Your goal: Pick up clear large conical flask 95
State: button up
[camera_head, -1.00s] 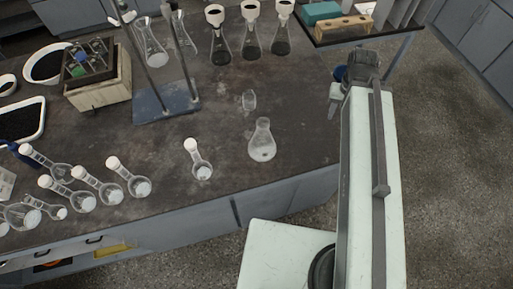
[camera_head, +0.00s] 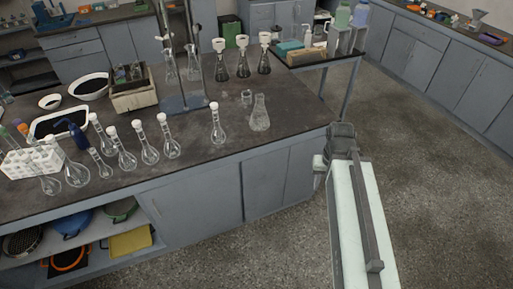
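A clear conical flask (camera_head: 260,115) stands upright on the dark bench top (camera_head: 185,140), near its front right part. A small clear glass vessel (camera_head: 246,97) stands just behind it to the left. My gripper (camera_head: 322,168) shows only partly at the far end of my arm, beyond the bench's right edge and apart from the flask. Its fingers are too small and hidden to read.
A volumetric flask (camera_head: 217,125) stands left of the conical flask, with several more farther left. A stand with a blue base (camera_head: 184,103) and dark-filled flasks (camera_head: 243,62) are behind. The floor (camera_head: 430,150) right of the bench is clear.

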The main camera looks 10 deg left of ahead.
aim_at(259, 121)
jog(key=k, duration=0.75)
jog(key=u, duration=1.15)
jog(key=i, duration=2.2)
jog(key=z, duration=0.05)
